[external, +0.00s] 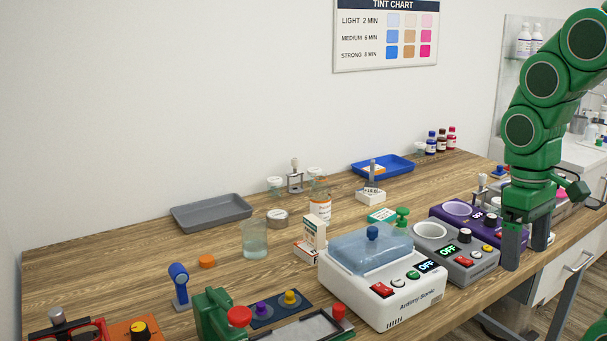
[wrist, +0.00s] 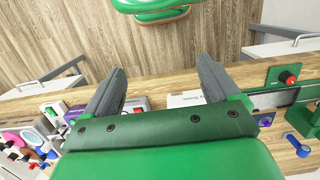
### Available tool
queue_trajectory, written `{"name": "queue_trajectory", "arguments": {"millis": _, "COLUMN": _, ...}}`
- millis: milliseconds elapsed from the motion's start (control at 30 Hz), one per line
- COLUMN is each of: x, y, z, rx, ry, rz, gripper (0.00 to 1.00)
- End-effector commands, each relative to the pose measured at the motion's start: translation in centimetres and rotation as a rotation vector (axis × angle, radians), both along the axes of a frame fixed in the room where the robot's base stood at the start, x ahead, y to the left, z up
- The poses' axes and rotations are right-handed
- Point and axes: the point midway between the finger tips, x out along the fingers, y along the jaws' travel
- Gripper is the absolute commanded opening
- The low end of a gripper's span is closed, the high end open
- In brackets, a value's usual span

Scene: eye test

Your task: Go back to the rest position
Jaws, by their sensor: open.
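My gripper (external: 525,257) hangs from the green arm at the right of the external view, fingers pointing down. Its two dark grey fingers are apart with nothing between them. It is at the front right of the wooden bench (external: 115,265), close to the grey device (external: 462,262) and the purple device (external: 482,228). Whether it touches either cannot be told. In the wrist view the fingers (wrist: 160,66) are spread, with the bench edge and wooden floor behind them.
A white ultrasonic cleaner (external: 385,300) with a clear blue lid stands left of the grey device. A glass beaker (external: 254,239), a grey tray (external: 211,212) and a blue tray (external: 400,167) stand further back. A drawer unit (external: 575,262) is at the right.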

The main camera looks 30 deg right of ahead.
Motion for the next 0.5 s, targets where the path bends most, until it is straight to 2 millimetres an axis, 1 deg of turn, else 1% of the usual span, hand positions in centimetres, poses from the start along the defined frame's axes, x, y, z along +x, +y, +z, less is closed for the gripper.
{"name": "queue_trajectory", "arguments": {"millis": 33, "x": -0.8, "y": -0.2, "z": -0.2, "rx": -0.004, "ry": -0.002, "rz": -0.004, "gripper": 0.89}}
{"name": "queue_trajectory", "arguments": {"millis": 133, "x": -1.6, "y": -0.2, "z": -0.5, "rx": -0.005, "ry": 0.0, "rz": -0.003, "gripper": 0.89}}
{"name": "queue_trajectory", "arguments": {"millis": 233, "x": -1.9, "y": -0.3, "z": -0.6, "rx": -0.004, "ry": 0.001, "rz": -0.002, "gripper": 0.89}}
{"name": "queue_trajectory", "arguments": {"millis": 500, "x": -1.9, "y": -0.2, "z": -0.6, "rx": -0.003, "ry": 0.002, "rz": -0.002, "gripper": 0.89}}
